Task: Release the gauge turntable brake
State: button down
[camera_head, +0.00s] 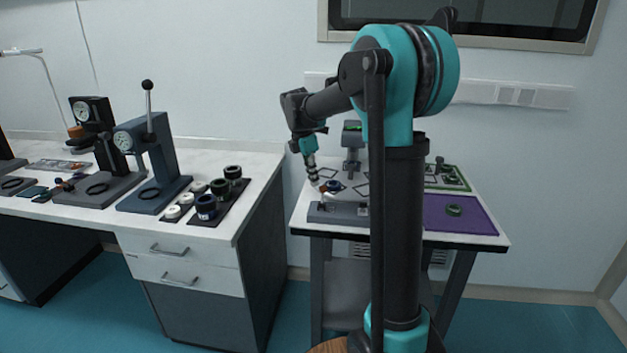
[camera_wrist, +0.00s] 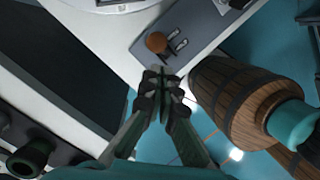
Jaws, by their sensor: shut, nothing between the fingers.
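My gripper (camera_head: 314,181) hangs over the left part of the small table (camera_head: 480,235), fingers pointing down. In the wrist view its fingers (camera_wrist: 161,78) are shut together and empty. Beyond the fingertips is a grey plate (camera_wrist: 190,14) with a round brown knob (camera_wrist: 156,42) and two short silver pieces beside it. The fingertips appear apart from the knob. A white round part (camera_wrist: 122,4) is cut off by the top edge. I cannot tell which part is the turntable brake. In the head view, a dark blue round part (camera_head: 333,186) sits beside the gripper.
A grey plate (camera_head: 338,212) lies along the small table's front edge. A purple mat (camera_head: 470,214) with a green ring (camera_head: 454,209) is at right. A grey stand (camera_head: 352,160) rises behind. The left bench (camera_head: 257,160) holds dial-gauge stands (camera_head: 148,165) and a dark tray (camera_head: 235,208).

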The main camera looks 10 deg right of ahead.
jog(key=shift+a, duration=0.1)
jog(key=w+a+r, duration=0.3)
jog(key=w+r, duration=0.3)
jog(key=r, duration=0.3)
jog(key=shift+w+a, duration=0.15)
jog(key=s+d+f+m+t, duration=0.1)
jog(key=s+d+f+m, duration=0.1)
jog(key=s+f+m, duration=0.5)
jog(key=s+d+f+m+t+y, duration=0.1)
jog(key=s+f+m, duration=0.6)
jog(key=s, duration=0.9)
jog(key=s+d+f+m+t+y, duration=0.1)
jog(key=s+d+f+m, duration=0.4)
jog(key=s+f, duration=0.6)
jog(key=m+t, duration=0.1)
jog(key=m, duration=0.1)
jog(key=shift+s+f+m, duration=0.25)
jog(key=shift+s+m, duration=0.05)
